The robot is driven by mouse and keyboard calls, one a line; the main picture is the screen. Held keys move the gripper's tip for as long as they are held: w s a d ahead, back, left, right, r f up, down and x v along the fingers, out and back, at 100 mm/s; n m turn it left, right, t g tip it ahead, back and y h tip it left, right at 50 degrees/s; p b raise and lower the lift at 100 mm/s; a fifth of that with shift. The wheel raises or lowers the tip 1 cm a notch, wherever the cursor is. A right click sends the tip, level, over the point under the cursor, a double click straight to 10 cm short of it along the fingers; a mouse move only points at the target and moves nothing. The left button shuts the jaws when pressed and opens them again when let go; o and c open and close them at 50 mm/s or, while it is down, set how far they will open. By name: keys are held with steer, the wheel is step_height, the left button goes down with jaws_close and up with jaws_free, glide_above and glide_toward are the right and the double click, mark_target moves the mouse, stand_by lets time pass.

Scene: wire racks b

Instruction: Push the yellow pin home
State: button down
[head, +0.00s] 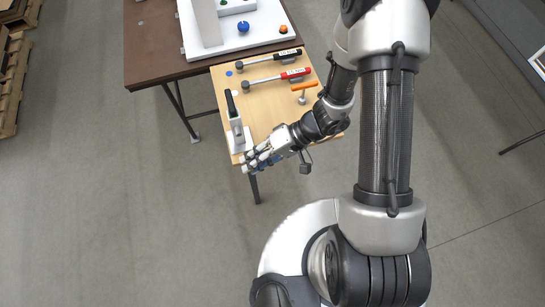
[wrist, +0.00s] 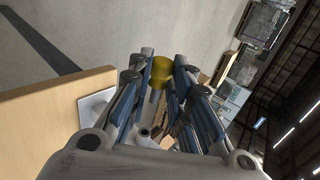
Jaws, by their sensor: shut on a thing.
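The yellow pin (wrist: 160,72) shows in the wrist view as a short yellow cylinder between the fingertips of my gripper (wrist: 165,76). My gripper is shut on it. In the head view my gripper (head: 252,162) is at the front left corner of the light wooden table, and I cannot make out the pin there. Just behind it stands a small fixture with a white base (head: 236,140), a grey block (head: 237,125) and an upright black handle (head: 231,103). My gripper hides part of the base. I cannot tell how the pin sits relative to the fixture.
On the wooden table (head: 265,110) lie a black-handled tool (head: 273,58), a red-handled tool (head: 277,79) and an orange T-handle (head: 305,86). Behind is a brown table (head: 150,45) with a white panel holding a blue knob (head: 243,26). The floor in front is clear.

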steer(key=shift+a+f, duration=0.1)
steer(key=shift+a, duration=0.15)
steer(key=shift+f+b, duration=0.1)
steer(key=shift+b, duration=0.4)
steer(key=shift+w+a+b, duration=0.25)
steer(key=shift+w+b, duration=0.1)
steer(key=shift+w, duration=0.9)
steer(key=shift+w+a+b, duration=0.25)
steer(key=shift+w+b, duration=0.1)
steer(key=shift+w, duration=0.85)
steer(key=shift+w+a, duration=0.25)
steer(key=shift+w, duration=0.75)
steer(key=shift+w+a, duration=0.1)
steer(key=shift+w, duration=0.2)
steer(key=shift+w, duration=0.4)
steer(key=c, duration=1.4)
jaws_free()
steer(key=shift+a, duration=0.1)
steer(key=v, duration=1.2)
